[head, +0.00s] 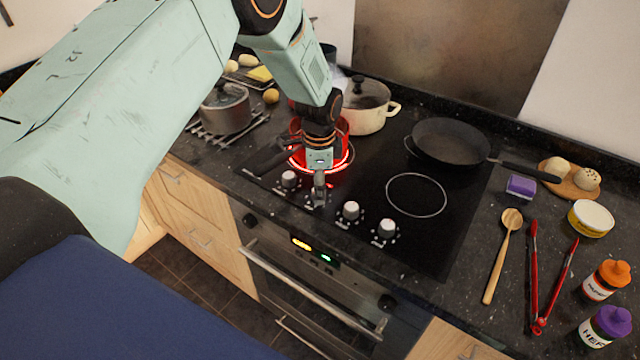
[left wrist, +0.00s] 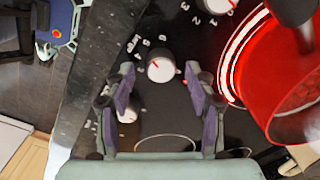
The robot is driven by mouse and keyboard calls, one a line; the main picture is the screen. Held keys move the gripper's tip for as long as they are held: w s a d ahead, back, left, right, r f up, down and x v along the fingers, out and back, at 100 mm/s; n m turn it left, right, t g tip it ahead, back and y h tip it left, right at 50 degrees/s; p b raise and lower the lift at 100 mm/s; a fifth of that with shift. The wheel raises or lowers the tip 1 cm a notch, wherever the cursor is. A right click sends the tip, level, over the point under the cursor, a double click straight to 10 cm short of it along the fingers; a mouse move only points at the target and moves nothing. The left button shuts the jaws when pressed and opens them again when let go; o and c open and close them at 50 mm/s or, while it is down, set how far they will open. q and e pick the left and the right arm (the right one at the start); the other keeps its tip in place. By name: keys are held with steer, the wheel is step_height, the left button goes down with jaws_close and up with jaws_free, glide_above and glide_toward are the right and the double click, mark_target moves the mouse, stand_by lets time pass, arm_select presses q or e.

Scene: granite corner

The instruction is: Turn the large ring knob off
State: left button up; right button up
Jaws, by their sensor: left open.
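The glowing red ring (head: 345,163) lies under a red pot (head: 342,125), mostly hidden by my arm. Its bright arc (left wrist: 236,55) also shows in the left wrist view. A row of white knobs runs along the hob's front: one at the left (head: 289,179), one in the middle (head: 350,210), one at the right (head: 387,229). My left gripper (head: 319,192) points down over the knob row. In the left wrist view, the open left gripper (left wrist: 160,78) has a white knob (left wrist: 160,69) with a red mark between its fingertips; contact is unclear. The right gripper is not in view.
A grey pot (head: 226,108) and a cream pot (head: 366,112) stand near my arm. A black pan (head: 450,141) is at the back right. A wooden spoon (head: 503,255), red tongs (head: 534,275) and bottles lie or stand on the right counter. An oven handle (head: 315,300) juts out below.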

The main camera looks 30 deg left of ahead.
arm_select(q)
steer(key=shift+w+a+f, duration=0.2)
steer(key=shift+w+f, duration=0.05)
steer(key=shift+f, duration=0.4)
steer(key=shift+s+d+r, duration=0.3)
steer(key=shift+d+r, duration=0.05)
steer(key=shift+d, duration=0.1)
steer(key=shift+c, duration=0.9)
steer(key=shift+w+a+f, duration=0.25)
steer(key=shift+a+f, duration=0.05)
steer(key=shift+a, duration=0.05)
steer(key=c, duration=0.5)
steer(key=shift+d+r, duration=0.1)
steer(key=shift+r, duration=0.05)
steer(key=shift+c, duration=2.3)
